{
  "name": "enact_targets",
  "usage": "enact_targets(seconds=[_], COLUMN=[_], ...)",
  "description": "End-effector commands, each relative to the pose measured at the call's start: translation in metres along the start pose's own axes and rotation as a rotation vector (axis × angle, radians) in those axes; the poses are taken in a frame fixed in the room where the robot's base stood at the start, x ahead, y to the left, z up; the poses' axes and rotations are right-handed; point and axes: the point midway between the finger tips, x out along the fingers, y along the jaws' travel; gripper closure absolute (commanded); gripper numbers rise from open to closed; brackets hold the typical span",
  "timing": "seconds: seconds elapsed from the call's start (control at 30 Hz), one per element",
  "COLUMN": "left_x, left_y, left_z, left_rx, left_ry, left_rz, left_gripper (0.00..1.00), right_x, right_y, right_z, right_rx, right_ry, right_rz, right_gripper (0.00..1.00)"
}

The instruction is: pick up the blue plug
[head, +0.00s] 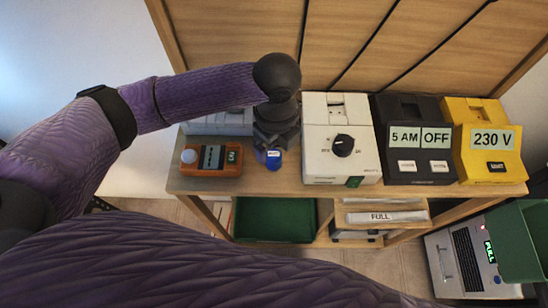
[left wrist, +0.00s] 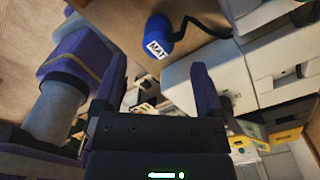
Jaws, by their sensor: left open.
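The blue plug (head: 273,158), with a white label, sits on the wooden shelf (head: 287,183) just below my left gripper (head: 277,135) in the head view. In the left wrist view the blue plug (left wrist: 160,28) shows its label, "MAT", and a dark cord runs from it to the right. My left gripper (left wrist: 157,80) is open, with its two fingers apart and nothing between them. The plug lies beyond the fingertips, apart from them. In the head view the dark wrist hides the fingers. My right gripper is not seen.
An orange box (head: 228,171) stands left of the plug, and a white dial unit (head: 322,165) stands close on its right. Further right are a black timer (head: 392,110) and a yellow 230 V unit (head: 510,163). A green tray (head: 275,222) is below the shelf.

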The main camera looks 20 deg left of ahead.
Motion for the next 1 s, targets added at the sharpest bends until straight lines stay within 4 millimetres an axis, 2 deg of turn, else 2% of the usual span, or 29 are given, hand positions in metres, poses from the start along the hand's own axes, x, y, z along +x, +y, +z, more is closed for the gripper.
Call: enact_targets(seconds=[0.03,0.1,0.2,0.43,0.83,0.87,1.0], left_x=[0.015,0.028,0.039,0.040,0.039,0.039,0.039], left_y=[0.002,0.003,0.003,0.002,0.002,0.002,0.002], left_z=[0.002,0.004,0.004,0.003,0.003,0.003,0.003], left_rx=[-0.002,-0.002,-0.001,0.000,0.000,0.000,0.000], left_ry=[0.000,0.000,0.000,0.000,0.000,0.000,0.000], left_rz=[0.004,0.003,0.001,-0.003,-0.002,-0.002,-0.003], left_gripper=[0.11,0.11,0.11,0.11,0.95,1.00,1.00], right_x=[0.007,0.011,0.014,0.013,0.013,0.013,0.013], right_y=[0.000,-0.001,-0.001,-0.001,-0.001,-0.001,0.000], right_z=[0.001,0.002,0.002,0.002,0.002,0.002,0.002], right_rx=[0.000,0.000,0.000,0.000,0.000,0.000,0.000], right_ry=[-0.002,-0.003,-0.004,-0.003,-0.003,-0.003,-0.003], right_rz=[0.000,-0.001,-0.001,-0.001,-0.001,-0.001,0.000], right_gripper=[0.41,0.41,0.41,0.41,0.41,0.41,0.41])
